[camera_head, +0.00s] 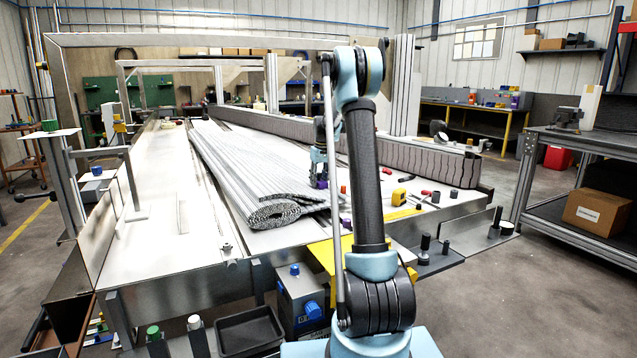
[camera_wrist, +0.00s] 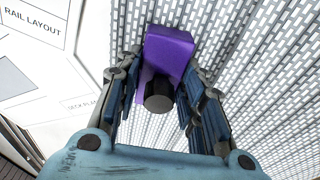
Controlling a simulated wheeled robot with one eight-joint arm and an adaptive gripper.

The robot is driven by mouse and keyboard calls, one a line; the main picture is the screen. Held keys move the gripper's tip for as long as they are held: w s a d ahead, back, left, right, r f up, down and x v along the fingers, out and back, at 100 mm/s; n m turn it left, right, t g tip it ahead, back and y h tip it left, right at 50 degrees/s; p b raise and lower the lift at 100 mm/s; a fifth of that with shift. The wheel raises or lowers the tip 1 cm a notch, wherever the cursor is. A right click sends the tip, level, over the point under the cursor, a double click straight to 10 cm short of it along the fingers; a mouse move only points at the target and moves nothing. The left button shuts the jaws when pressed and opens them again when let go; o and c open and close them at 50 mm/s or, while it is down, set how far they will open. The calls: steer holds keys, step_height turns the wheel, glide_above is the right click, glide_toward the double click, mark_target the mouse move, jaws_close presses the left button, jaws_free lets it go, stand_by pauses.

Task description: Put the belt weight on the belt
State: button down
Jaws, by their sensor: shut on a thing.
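My gripper (camera_wrist: 162,80) is shut on the belt weight (camera_wrist: 170,48), a purple block with a dark round knob, held between the two fingers. In the head view my gripper (camera_head: 319,172) hangs over the right side of the belt, with a small purple patch of the weight (camera_head: 321,184) at its tips. The grey ribbed belt (camera_head: 238,160) lies along the white bed, its near end rolled up. In the wrist view the patterned belt (camera_wrist: 260,90) fills the right side behind the weight. I cannot tell whether the weight touches the belt.
My arm hides part of the bed's right side. A yellow tape measure (camera_head: 398,197), small cylinders and another purple item (camera_head: 346,224) lie near the bed's front right. A ribbed side strip (camera_head: 420,158) runs along the right. The bed's left side (camera_head: 155,190) is mostly clear.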

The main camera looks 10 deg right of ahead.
mark_target(321, 182)
steer(key=c, duration=1.1)
jaws_free()
steer(key=shift+o, duration=0.2)
steer(key=shift+r, duration=0.1)
step_height(321, 182, up, 12)
steer(key=s, duration=0.1)
steer(key=shift+s+d, duration=0.3)
steer(key=shift+s, duration=0.05)
steer(key=shift+s, duration=0.15)
